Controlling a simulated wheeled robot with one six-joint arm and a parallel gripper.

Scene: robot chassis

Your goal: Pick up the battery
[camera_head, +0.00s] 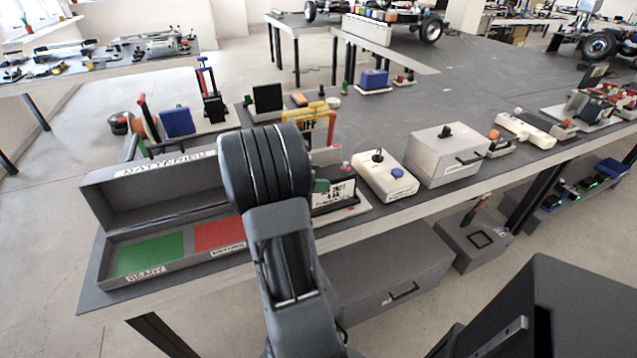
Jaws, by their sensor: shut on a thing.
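My dark arm rises through the middle of the view, and its rounded joint covers part of the table. My gripper is hidden behind this joint, so its jaws and anything in them do not show. I cannot make out a battery for certain. An open grey box (103,247) stands at the near left of the table, with a lettered lid, a green pad (150,253) and a red pad (218,233). A blue block (178,121) stands behind it.
A yellow-framed stand (318,117) is just behind my arm. The table (420,110) is fairly clear towards the back.

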